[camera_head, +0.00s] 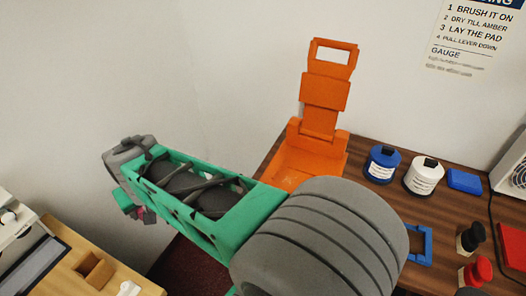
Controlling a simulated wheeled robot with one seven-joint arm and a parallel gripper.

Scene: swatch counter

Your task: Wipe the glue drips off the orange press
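The orange press (322,92) stands on the brown counter at the back, its lever arm upright with an open loop handle on top. Its flat bed (290,165) lies low in front, and my arm hides its front part. I cannot make out glue drips on it at this size. My green and grey arm crosses in front of the press and reaches to the left. A small pinkish bit shows under the arm's far end, too hidden to name. No gripper fingers show.
The wood counter (364,204) holds a blue jar (381,164), a white jar (423,176), a blue block (464,181), a blue frame (424,246), dark-topped and red-topped bottles (470,238) (475,272) and a red item (513,246). A light wood table (125,275) is lower left.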

